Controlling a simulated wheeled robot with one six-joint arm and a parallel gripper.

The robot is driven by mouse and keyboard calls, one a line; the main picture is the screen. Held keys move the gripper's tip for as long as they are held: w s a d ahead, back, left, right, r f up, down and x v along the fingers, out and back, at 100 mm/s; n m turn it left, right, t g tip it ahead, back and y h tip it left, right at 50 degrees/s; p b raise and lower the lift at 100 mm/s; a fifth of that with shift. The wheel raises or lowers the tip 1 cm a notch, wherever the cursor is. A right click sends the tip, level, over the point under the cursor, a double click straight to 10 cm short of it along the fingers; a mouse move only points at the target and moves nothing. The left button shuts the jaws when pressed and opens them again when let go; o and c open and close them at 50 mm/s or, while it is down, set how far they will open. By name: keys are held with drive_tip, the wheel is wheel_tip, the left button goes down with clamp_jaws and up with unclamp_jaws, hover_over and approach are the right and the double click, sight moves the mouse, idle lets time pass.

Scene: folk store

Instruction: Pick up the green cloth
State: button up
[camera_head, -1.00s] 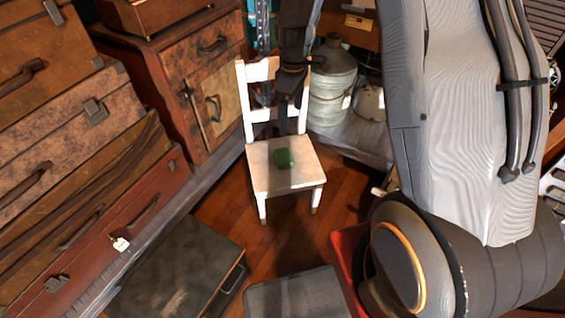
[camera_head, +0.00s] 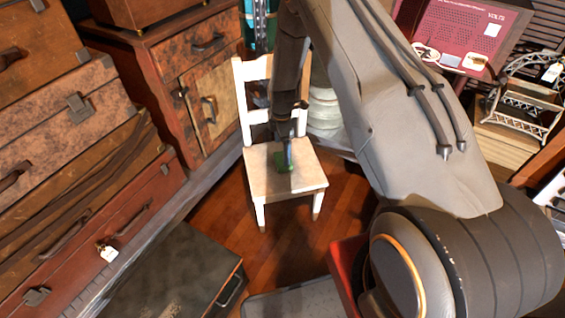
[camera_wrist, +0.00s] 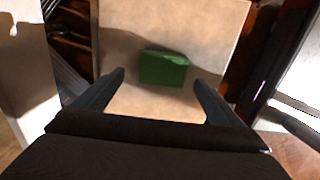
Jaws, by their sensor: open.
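The green cloth (camera_head: 281,163) lies as a small block on the seat of a white chair (camera_head: 261,185). In the wrist view the cloth (camera_wrist: 163,69) sits on the pale seat (camera_wrist: 205,28), just beyond and between my fingertips. My gripper (camera_head: 287,150) is over the seat in the head view and partly covers the cloth. In the wrist view my gripper (camera_wrist: 159,80) is open, with its two dark fingers apart and nothing between them. I cannot tell how high the fingertips are above the seat.
The chair's backrest (camera_head: 240,95) rises behind the seat. Stacked suitcases (camera_head: 75,190) and a wooden cabinet (camera_head: 190,75) stand to the left. A dark case (camera_head: 175,275) lies on the floor in front. A pale jug (camera_head: 324,110) stands behind the chair at right.

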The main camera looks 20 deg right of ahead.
drive_tip(key=f, duration=0.3)
drive_tip(key=shift+s+d+f, duration=0.15)
drive_tip(key=shift+s+f, duration=0.2)
drive_tip(key=shift+f, duration=0.5)
drive_tip(key=c, duration=1.2)
drive_tip(key=shift+w+r, duration=0.1)
wheel_tip(320, 180, up, 10)
drive_tip(key=shift+f, duration=0.1)
drive_tip(key=shift+o, duration=1.3)
drive_tip(key=shift+c, duration=0.5)
